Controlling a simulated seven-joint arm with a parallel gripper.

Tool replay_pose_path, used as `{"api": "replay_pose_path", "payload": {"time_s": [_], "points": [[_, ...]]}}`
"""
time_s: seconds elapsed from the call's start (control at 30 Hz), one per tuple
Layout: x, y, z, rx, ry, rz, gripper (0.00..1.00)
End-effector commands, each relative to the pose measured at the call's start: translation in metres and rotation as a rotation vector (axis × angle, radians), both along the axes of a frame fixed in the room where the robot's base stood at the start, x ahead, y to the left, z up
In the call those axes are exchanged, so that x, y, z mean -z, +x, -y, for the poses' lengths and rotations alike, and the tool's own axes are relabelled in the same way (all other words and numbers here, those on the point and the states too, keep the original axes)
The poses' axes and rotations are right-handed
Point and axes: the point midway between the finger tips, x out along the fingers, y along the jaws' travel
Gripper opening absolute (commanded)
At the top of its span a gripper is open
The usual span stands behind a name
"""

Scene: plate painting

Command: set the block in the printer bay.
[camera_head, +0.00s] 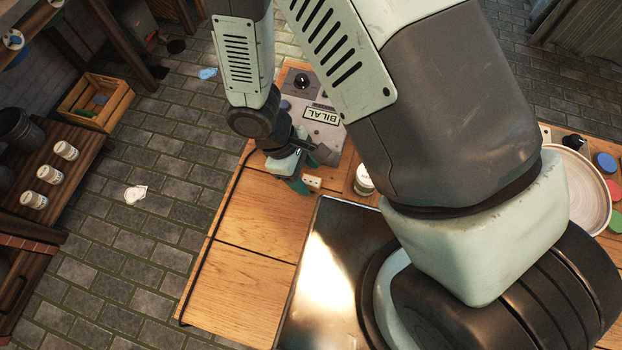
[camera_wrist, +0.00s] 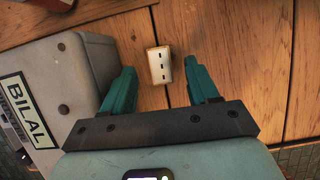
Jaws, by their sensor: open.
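A small cream block (camera_wrist: 160,65) with dark slots lies on the wooden table. In the head view it (camera_head: 312,183) sits beside my gripper's fingers. My gripper (camera_wrist: 162,92) is open, with its teal fingers on either side of the block's near end and a gap on each side. My gripper (camera_head: 300,178) also shows low over the table in the head view. The grey box labelled BILAL (camera_wrist: 45,95) stands left of the fingers and also shows in the head view (camera_head: 318,115). I cannot make out the printer bay for certain.
The left finger is close to the grey box. A white jar (camera_head: 364,180) stands right of the block in the head view. The wooden table (camera_head: 245,255) is clear at the front left. A pale plate (camera_head: 577,190) and paint discs lie at the right.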

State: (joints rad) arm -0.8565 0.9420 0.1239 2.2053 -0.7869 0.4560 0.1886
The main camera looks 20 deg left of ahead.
Motion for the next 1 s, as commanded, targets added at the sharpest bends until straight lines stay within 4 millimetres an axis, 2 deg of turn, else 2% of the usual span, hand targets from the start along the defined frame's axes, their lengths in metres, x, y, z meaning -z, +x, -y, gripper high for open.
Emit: {"api": "replay_pose_path", "payload": {"time_s": [0.13,0.4,0.8,1.0], "points": [[0.015,-0.001,0.006,-0.002,-0.002,-0.001,0.6],[0.017,0.0,0.007,0.0,0.001,0.0,0.6],[0.017,0.0,0.007,0.0,0.0,0.0,0.0],[0.017,0.0,0.007,0.0,0.0,0.001,0.0]]}}
